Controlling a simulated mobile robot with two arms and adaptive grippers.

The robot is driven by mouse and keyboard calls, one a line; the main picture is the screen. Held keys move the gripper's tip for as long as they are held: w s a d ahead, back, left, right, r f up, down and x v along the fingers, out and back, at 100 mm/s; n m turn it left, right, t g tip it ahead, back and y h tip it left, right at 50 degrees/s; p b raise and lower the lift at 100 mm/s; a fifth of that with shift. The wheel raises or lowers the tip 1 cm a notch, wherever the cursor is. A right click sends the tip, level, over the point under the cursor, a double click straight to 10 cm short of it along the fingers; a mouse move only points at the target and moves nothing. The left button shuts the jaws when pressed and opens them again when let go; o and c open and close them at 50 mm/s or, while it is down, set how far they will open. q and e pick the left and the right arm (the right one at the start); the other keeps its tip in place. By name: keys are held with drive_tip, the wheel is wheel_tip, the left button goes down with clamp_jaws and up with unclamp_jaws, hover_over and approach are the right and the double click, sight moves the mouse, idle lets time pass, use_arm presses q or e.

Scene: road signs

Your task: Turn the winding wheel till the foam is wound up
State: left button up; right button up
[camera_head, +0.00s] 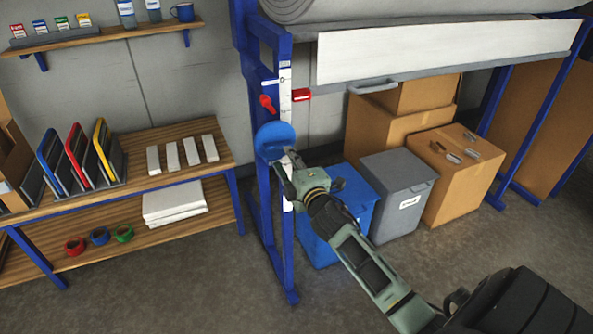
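A blue round wheel (275,138) is mounted on the blue upright of a rack. My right gripper (287,157) is at the lower right edge of the wheel, with its fingertips close to or touching it. The fingers are small and partly hidden, so I cannot tell whether they are closed on anything. A thick grey roll (340,9), apparently the foam, lies at the top of the rack and is cut off by the picture edge. A long white panel or sheet (440,52) is below it. My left gripper is not in view.
A red lever (267,104) and a red pointer (301,95) by a white scale are above the wheel. A blue bin (352,196), a grey bin (400,190) and cardboard boxes (462,185) stand under the rack. A wooden shelf unit (190,170) is at left. The front floor is clear.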

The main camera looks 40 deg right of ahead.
drive_tip(key=v, duration=0.6)
approach(279, 148)
drive_tip(key=x, duration=0.2)
drive_tip(key=p+x, duration=0.1)
drive_tip(key=x, duration=0.6)
drive_tip(key=shift+w+a+p, duration=0.1)
drive_tip(key=shift+p, duration=0.3)
clamp_jaws()
